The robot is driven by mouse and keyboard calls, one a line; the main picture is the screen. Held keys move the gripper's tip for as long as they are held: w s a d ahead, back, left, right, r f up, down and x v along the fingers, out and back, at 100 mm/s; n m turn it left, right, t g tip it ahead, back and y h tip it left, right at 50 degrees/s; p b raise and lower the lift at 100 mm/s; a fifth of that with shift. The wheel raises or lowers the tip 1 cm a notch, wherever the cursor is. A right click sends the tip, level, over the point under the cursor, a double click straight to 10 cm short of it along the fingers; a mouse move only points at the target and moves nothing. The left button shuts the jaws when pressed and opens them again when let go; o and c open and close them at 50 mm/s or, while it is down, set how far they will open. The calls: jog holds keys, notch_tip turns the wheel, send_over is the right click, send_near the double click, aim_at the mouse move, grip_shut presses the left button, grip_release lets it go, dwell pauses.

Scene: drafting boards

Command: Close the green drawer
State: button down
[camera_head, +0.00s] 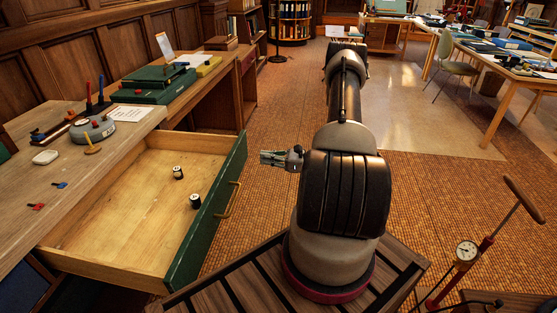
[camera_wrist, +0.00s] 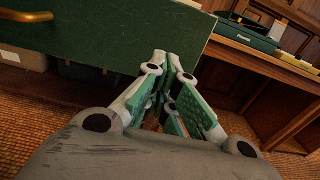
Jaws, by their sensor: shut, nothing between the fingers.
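The green drawer is pulled far out of the wooden desk; its green front (camera_head: 212,218) faces right toward my body. A brass handle (camera_head: 229,200) sits on the front. The front (camera_wrist: 95,45) and part of the handle (camera_wrist: 25,16) also show in the wrist view. My gripper (camera_head: 263,158) is shut and empty, just outside the front near its far end, with a small gap in the head view. In the wrist view my fingertips (camera_wrist: 168,58) overlap the right end of the front; contact cannot be told there.
The desktop (camera_head: 75,175) holds a grey round holder (camera_head: 95,130), green boxes (camera_head: 155,83) and small tools. A pump with a gauge (camera_head: 467,251) stands at the lower right. Floor beyond the drawer is clear.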

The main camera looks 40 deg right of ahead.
aim_at(243, 156)
jog(key=x, duration=0.6)
jog(key=shift+w+a, duration=0.15)
